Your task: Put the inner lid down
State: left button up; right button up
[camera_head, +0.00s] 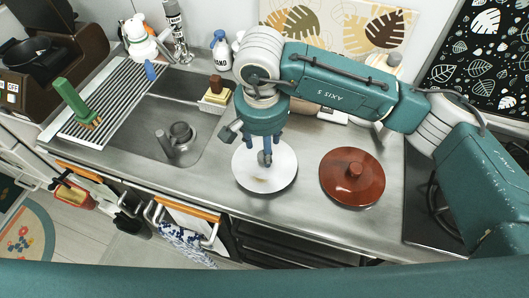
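A round white disc, which I take to be the inner lid (277,181), is at the middle of the counter with a small brownish mark near its front. My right gripper (265,158) points down over its centre. Its fingers come close together there and appear shut on the lid's middle, where any knob is hidden by them. The lid looks level; I cannot tell whether it touches the counter or hangs just above it. A red-brown lid with a knob (352,188) lies on the counter to the right, apart from it. My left gripper is not in view.
A sink (170,146) with a grey cup-like item (181,136) and a drying rack (98,110) with a green brush (75,103) are at the left. A bottle (220,51) and a sponge holder (213,104) stand behind the sink. A dark hob (420,218) is at the right.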

notch_tip(320, 180, up, 8)
jog(key=b, duration=0.1)
jog(key=shift+s+f, duration=0.25)
jog(key=shift+s, duration=0.2)
jog(key=shift+a, duration=0.1)
